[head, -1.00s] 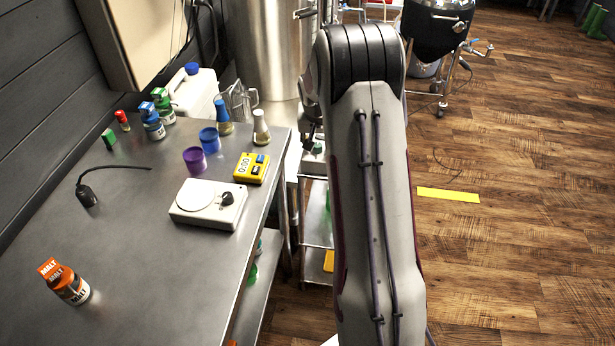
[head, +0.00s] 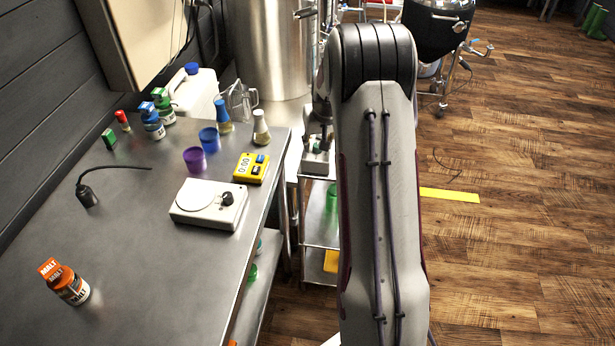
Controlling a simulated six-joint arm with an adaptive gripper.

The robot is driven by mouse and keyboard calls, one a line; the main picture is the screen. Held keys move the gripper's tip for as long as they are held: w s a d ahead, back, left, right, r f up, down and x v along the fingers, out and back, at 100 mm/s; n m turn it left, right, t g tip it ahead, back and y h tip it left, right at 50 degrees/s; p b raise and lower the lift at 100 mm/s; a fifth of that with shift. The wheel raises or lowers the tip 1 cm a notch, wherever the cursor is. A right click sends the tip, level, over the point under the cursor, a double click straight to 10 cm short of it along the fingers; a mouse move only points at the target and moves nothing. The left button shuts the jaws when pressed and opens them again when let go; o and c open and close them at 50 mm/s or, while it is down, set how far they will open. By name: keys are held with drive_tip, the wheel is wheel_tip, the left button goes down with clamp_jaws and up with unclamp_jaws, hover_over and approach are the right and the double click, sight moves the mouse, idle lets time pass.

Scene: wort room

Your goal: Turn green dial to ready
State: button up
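I cannot make out a green dial for certain. A small pale box (head: 315,162) with dark parts on top stands on the upper shelf of a metal cart, just left of my arm. The dial may be on it, but it is too small to tell. My arm rises through the middle of the head view and bends away at the top. Dark and grey parts of my wrist or gripper (head: 322,108) show beside the arm's left edge, above the pale box. The fingertips cannot be made out, nor whether they touch anything.
The steel table (head: 140,240) at left carries a white scale (head: 209,204) with a black knob, a yellow timer (head: 251,168), cups, flasks and bottles. The metal cart (head: 318,232) stands between table and arm. A steel tank (head: 275,50) is behind. The wooden floor (head: 520,220) at right is mostly clear.

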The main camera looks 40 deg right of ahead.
drive_tip(key=shift+d+n+y, duration=0.15)
drive_tip(key=shift+n+y, duration=0.75)
drive_tip(key=shift+n, duration=1.5)
drive_tip(key=v, duration=0.8)
drive_tip(key=s+a+f+m+g, duration=0.1)
drive_tip(key=s+a+f+m, duration=0.1)
drive_tip(key=s+a+m, duration=0.3)
drive_tip(key=s+a+r+n+g, duration=0.1)
drive_tip(key=s+a+r, duration=0.7)
drive_tip(key=s+a, duration=0.4)
drive_tip(key=shift+s+a+r, duration=0.2)
drive_tip(key=shift+s+a, duration=0.05)
drive_tip(key=shift+a, duration=0.35)
